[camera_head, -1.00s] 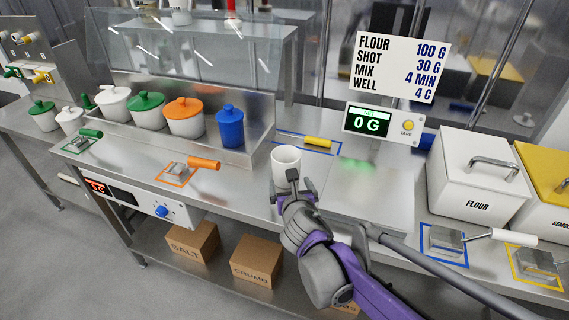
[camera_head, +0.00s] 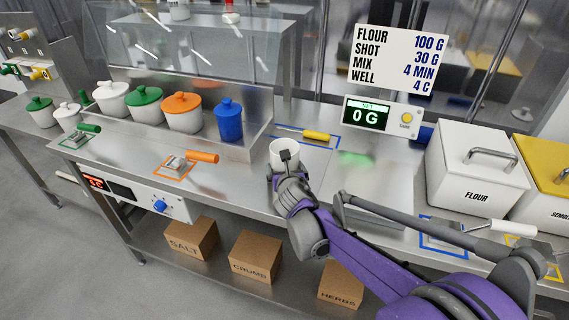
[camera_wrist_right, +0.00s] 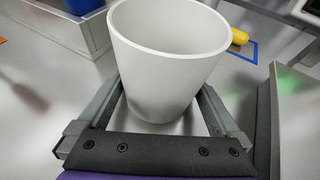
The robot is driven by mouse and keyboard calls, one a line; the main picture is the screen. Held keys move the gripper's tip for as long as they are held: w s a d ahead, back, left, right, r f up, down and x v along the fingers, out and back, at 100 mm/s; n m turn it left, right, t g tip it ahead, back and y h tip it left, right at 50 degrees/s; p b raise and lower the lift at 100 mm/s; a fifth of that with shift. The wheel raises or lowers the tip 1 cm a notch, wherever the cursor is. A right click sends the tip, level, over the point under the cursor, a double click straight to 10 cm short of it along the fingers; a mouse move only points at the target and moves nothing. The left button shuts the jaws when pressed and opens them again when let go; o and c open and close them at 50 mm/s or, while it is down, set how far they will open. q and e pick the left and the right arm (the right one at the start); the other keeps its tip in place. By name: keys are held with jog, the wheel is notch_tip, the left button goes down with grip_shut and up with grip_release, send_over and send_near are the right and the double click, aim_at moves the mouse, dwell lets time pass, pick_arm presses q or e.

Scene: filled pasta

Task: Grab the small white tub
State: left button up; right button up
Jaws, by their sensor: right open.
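The small white tub (camera_head: 283,153) stands upright on the steel counter, left of the scale. In the right wrist view the tub (camera_wrist_right: 165,60) is large, with its open top and empty inside showing. My right gripper (camera_head: 284,165) is at the near side of the tub. In the right wrist view the right gripper (camera_wrist_right: 160,110) is open, with one finger on each side of the tub's lower part. A narrow gap seems to show beside the fingers; I cannot tell whether they touch. My left gripper is not in view.
A scale display (camera_head: 381,116) reading 0 G stands behind and right. A blue lidded pot (camera_head: 229,121) is left of the tub. A yellow-handled tool (camera_head: 318,135) lies behind it. The flour bin (camera_head: 476,170) stands at the right.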

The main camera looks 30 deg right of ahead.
jog(key=c, duration=1)
jog(key=shift+r, duration=0.15)
